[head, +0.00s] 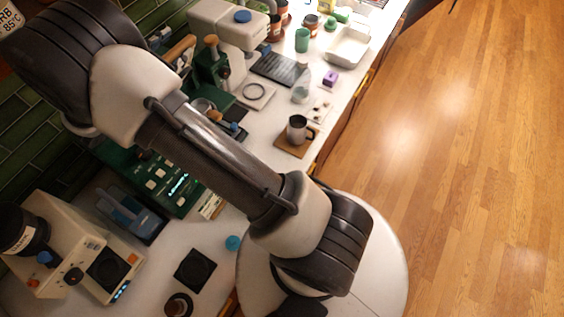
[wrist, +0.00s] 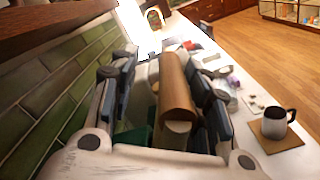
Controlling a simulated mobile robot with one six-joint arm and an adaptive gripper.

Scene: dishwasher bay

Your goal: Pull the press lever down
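The press lever shows as a brown wooden handle (wrist: 178,88) in the wrist view, running lengthwise between the fingers of my gripper (wrist: 163,62). The gripper is open around it. A clear gap shows on the left finger's side; the handle lies closer to the right finger, and I cannot tell whether they touch. In the head view a wooden handle (head: 180,48) shows just beside my arm, near the green press (head: 207,68). My arm hides most of the gripper there.
A dark mug (head: 298,129) stands on a brown coaster to the right. A cream machine (head: 232,22) stands behind the press. A green tiled wall (wrist: 65,75) runs close on the left. A purple block (head: 330,77) and a white tray (head: 348,44) lie farther along the counter.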

